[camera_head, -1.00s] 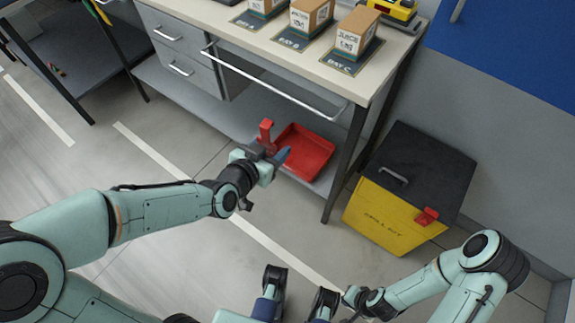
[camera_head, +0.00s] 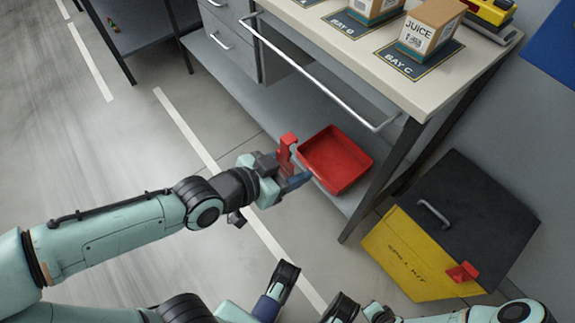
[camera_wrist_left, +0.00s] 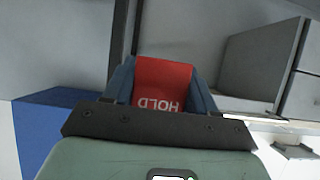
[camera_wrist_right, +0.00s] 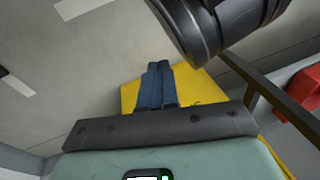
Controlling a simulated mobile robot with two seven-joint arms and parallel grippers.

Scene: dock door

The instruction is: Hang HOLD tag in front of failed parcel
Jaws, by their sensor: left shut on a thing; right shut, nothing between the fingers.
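My left gripper (camera_head: 290,176) is shut on the red HOLD tag (camera_head: 287,148), held out in front of the bench and left of the red tray. In the left wrist view the HOLD tag (camera_wrist_left: 162,82) sits between the blue fingers, its lettering upside down. The JUICE parcel (camera_head: 424,33) stands on the BAY C mat (camera_head: 418,62) on the bench top. Another parcel (camera_head: 372,8) stands on the BAY B mat (camera_head: 348,22), cut by the frame's top. No mark shows which parcel failed. My right gripper (camera_wrist_right: 156,72) is shut and empty, low over the floor.
The bench (camera_head: 395,90) has a front rail (camera_head: 310,78) and drawers. A red tray (camera_head: 336,158) lies on its lower shelf. A yellow spill kit bin (camera_head: 415,262) with a black lid stands right of the bench. A yellow device (camera_head: 492,10) sits at the bench's right end.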

